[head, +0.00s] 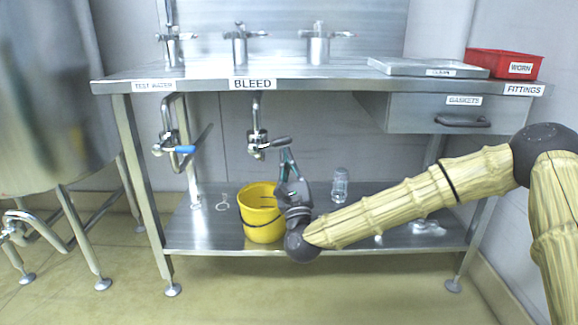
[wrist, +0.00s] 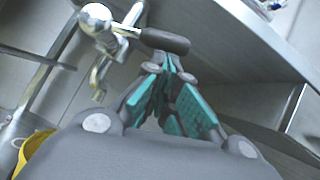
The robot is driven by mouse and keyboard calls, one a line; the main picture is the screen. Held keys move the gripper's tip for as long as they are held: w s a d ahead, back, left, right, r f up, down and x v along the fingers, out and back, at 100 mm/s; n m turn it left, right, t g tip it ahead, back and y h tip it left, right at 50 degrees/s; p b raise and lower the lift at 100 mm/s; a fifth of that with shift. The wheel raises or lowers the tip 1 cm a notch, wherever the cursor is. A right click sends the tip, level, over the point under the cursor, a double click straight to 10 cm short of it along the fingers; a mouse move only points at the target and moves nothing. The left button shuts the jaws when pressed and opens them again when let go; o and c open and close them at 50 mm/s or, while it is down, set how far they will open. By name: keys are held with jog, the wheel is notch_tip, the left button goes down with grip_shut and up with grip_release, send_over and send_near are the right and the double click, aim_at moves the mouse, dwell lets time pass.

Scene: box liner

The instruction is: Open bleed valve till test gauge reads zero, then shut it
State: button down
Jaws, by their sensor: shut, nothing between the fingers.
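The bleed valve (head: 256,141) hangs under the bench edge below the BLEED label (head: 253,84). Its dark grey lever (head: 279,144) sticks out to the right. In the wrist view the lever (wrist: 164,40) lies just beyond my fingertips, with the bright valve body (wrist: 96,20) at its left. My gripper (head: 285,153) points up from below, its tips close under the lever; I cannot tell whether they touch it. The teal-padded fingers (wrist: 168,66) are shut with nothing between them. I cannot make out a test gauge or its reading in either view.
A yellow bucket (head: 262,213) stands on the lower shelf (head: 190,235) below the bleed valve, beside my wrist. A clear bottle (head: 340,185) stands on the shelf. The GASKETS drawer (head: 440,113) is at the right.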

jog(key=shift+r, duration=0.1)
jog(key=shift+d+r+n+y+p, duration=0.1)
jog(key=shift+r+n+y+p, duration=0.1)
jog(key=shift+n+y+p, duration=0.3)
